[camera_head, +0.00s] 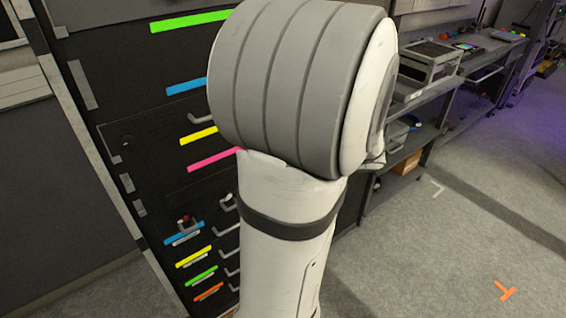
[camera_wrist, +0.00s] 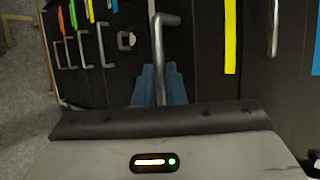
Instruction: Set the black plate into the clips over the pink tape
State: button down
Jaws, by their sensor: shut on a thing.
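My gripper (camera_wrist: 160,72) shows in the wrist view as two blue fingers closed around a grey bar handle (camera_wrist: 158,40). The handle stands in front of a dark surface, which I take to be the black plate. Its edges cannot be told from the black panel behind. In the head view the pink tape (camera_head: 213,159) is a strip on the black panel, partly covered by my arm. No pink tape shows in the wrist view. My arm hides the gripper and plate in the head view. The clips cannot be made out.
Yellow tape (camera_head: 198,135) and blue tape (camera_head: 186,87) lie above the pink. Lower are several short tapes with grey handles, including an orange one (camera_head: 209,292). A bench (camera_head: 430,85) with equipment stands right. The floor (camera_head: 440,250) is open.

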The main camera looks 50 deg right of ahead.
jog(key=s+a, duration=0.1)
jog(key=s, duration=0.5)
jog(key=shift+a+b, duration=0.25)
jog(key=shift+b, duration=0.1)
dwell(0.5)
jog(key=shift+g+p, duration=0.5)
jog(key=shift+p, duration=0.4)
jog(key=shift+w+r, duration=0.1)
jog(key=shift+r, duration=0.2)
dwell(0.4)
jog(key=shift+b, duration=0.7)
dwell(1.4)
dwell(0.3)
